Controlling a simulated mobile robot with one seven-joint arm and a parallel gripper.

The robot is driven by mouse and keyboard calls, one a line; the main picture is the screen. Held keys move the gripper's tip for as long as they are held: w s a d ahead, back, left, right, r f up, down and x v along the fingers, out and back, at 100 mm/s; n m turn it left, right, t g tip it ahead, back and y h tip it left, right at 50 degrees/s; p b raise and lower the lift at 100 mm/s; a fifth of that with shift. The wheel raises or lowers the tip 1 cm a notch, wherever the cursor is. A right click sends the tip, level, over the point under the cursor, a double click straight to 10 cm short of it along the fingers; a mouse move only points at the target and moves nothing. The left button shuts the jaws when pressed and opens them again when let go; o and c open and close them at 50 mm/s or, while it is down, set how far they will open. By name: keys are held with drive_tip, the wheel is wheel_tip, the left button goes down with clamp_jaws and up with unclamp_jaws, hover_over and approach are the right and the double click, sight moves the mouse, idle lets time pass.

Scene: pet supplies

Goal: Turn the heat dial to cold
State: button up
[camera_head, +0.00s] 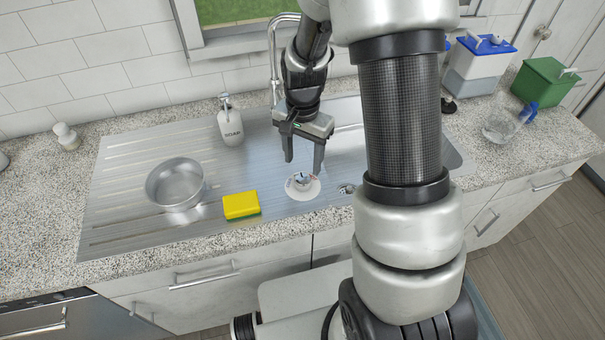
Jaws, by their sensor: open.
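The heat dial (302,187) is a small round white piece with red and blue marks on it, on the metal sink top just left of the drain. My gripper (303,166) points down over it with its two fingers spread apart. The fingertips are close above the dial, one toward each side of it. I cannot tell whether they touch it, and the dial's exact setting is too small to read.
A yellow sponge (241,205) lies left of the dial, and a metal bowl (176,185) stands further left. A soap bottle (230,122) is behind.

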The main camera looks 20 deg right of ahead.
sight(303, 178)
wheel_tip(303, 178, down, 7)
idle(0.3)
drive_tip(key=c, duration=1.1)
drive_tip(key=shift+o, duration=0.2)
drive_tip(key=shift+n, duration=0.4)
drive_tip(key=n+b, duration=0.2)
drive_tip(key=n, duration=0.2)
drive_tip(key=shift+f+n, duration=0.1)
drive_tip(key=shift+n, duration=0.3)
drive_tip(key=n+b, duration=0.1)
drive_tip(key=n, duration=0.5)
drive_tip(key=shift+n, duration=0.3)
drive_tip(key=o, duration=1.1)
drive_tip(key=shift+c, duration=0.2)
